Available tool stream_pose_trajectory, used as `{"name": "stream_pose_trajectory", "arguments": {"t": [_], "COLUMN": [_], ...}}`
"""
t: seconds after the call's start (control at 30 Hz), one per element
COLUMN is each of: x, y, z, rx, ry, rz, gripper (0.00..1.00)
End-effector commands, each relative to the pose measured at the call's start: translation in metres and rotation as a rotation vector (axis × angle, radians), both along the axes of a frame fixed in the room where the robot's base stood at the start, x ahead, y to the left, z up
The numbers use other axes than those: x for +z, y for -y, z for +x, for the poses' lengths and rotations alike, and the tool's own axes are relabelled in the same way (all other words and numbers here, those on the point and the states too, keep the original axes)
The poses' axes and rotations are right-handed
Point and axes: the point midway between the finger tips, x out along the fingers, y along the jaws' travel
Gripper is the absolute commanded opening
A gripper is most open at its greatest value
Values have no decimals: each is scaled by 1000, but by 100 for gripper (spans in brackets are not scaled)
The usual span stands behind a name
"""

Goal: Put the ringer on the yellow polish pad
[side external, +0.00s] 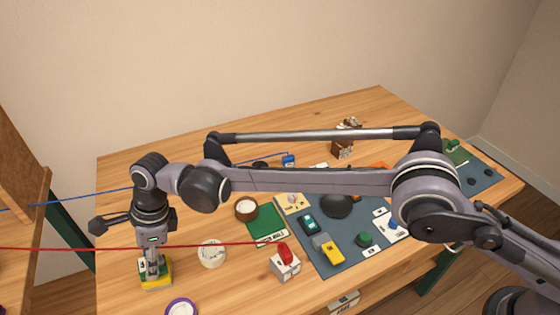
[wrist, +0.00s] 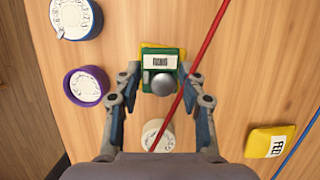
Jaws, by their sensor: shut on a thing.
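My gripper (side external: 153,265) points straight down at the near left of the table. In the wrist view (wrist: 158,82) its fingers are shut on the ringer (wrist: 162,84), a small piece with a silver dome. A green and yellow block with a white label shows around and below the dome; where ringer and block part is unclear. In the side view the block's yellow part (side external: 156,283) is below the fingertips, close to the tabletop. I cannot tell whether the ringer touches it. Another yellow pad (wrist: 270,140) with a white label lies at the right of the wrist view.
A white dial (side external: 212,253) and a purple-rimmed dial (side external: 181,308) stand close by. A blue-rimmed dial (wrist: 76,16) is at the wrist view's upper left. A red cable (wrist: 205,58) crosses beside my gripper. A blue-grey mat (side external: 330,262) with several parts lies right.

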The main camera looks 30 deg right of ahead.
Motion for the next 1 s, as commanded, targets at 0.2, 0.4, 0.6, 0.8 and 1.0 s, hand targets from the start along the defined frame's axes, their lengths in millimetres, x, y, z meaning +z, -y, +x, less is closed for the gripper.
{"name": "stream_pose_trajectory", "arguments": {"t": [0.2, 0.4, 0.6, 0.8, 1.0], "x": [-1, -3, -3, 5, 36], "y": [0, 0, 0, 2, 12], "z": [0, 0, 0, 0, 0], "rx": [0, 0, 0, 0, -2], "ry": [0, 0, 0, 0, -1], "rz": [0, 0, 0, 0, 0], "gripper": [2, 64, 64, 64, 64]}}
